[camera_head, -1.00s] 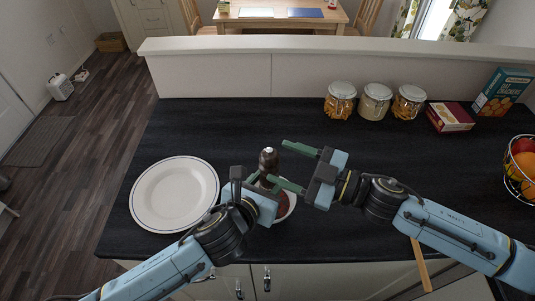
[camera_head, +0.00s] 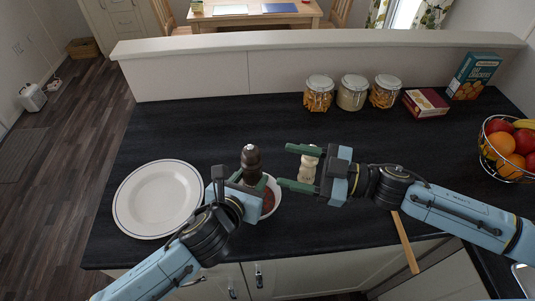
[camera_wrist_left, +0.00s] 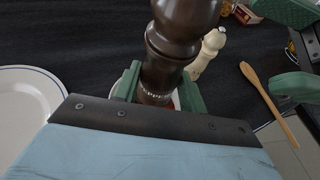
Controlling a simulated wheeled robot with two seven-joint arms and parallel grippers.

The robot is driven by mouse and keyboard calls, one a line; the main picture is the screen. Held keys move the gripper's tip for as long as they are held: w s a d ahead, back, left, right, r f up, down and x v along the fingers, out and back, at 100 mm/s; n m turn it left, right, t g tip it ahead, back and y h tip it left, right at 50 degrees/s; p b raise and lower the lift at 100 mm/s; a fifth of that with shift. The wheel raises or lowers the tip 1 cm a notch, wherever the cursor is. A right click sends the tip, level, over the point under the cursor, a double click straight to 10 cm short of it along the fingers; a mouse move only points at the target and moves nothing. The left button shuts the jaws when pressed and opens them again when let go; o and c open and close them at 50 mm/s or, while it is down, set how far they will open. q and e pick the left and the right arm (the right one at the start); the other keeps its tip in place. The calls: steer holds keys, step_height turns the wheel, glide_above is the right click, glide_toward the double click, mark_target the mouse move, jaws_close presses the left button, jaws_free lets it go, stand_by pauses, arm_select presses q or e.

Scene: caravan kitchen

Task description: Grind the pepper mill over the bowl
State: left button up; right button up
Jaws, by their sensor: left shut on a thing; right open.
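The dark brown pepper mill (camera_head: 251,158) is upright beside the left side of the bowl in the head view, partly over it. My left gripper (camera_head: 252,181) is shut on the mill's lower body; the left wrist view shows the mill (camera_wrist_left: 178,45) between the green fingers. The small white bowl (camera_head: 278,189) holds something reddish and is partly hidden by the gripper and mill. My right gripper (camera_head: 287,166) is open, to the right of the mill, its fingers apart.
A cream mill (camera_head: 308,163) shows between my right fingers, apparently standing on the counter. A white plate (camera_head: 158,200) lies left. Lidded jars (camera_head: 352,93), boxes (camera_head: 426,103) and a fruit basket (camera_head: 508,150) stand right. A wooden spoon (camera_head: 405,242) lies at the front edge.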

mark_target(251, 152)
steer(key=w+d+m+g, duration=0.2)
steer(key=w+d+g, duration=0.1)
steer(key=w+g, duration=0.3)
steer(key=shift+g+y, duration=0.4)
steer(key=shift+g, duration=0.3)
steer(key=a, duration=0.4)
steer(key=s+a, duration=0.1)
steer(key=a, duration=0.2)
steer(key=s+a, duration=0.1)
steer(key=a, duration=0.3)
steer(key=shift+a+r, duration=0.35)
steer(key=c, duration=1)
